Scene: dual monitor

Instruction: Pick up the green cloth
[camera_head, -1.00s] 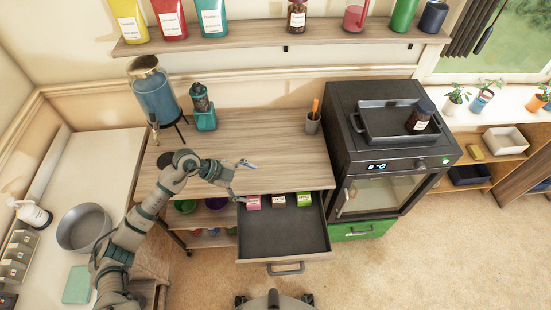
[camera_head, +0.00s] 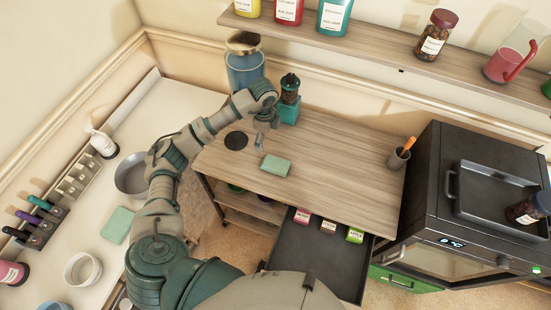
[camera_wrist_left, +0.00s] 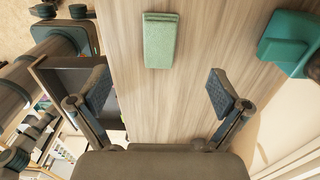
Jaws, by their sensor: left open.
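A folded green cloth (camera_head: 275,166) lies flat on the wooden tabletop, near its front edge. It also shows in the left wrist view (camera_wrist_left: 160,40), ahead of and between the spread fingers. My left gripper (camera_head: 262,136) is open and empty, apart from the cloth and slightly behind it in the head view. Its two fingers are wide apart in the left wrist view (camera_wrist_left: 162,93). A second similar green piece (camera_head: 118,225) lies on the white counter at the left. My right gripper is not in view.
The wooden table (camera_head: 340,170) is mostly clear. A pencil cup (camera_head: 398,158) is at the right. An open drawer (camera_head: 310,258) juts out in front.

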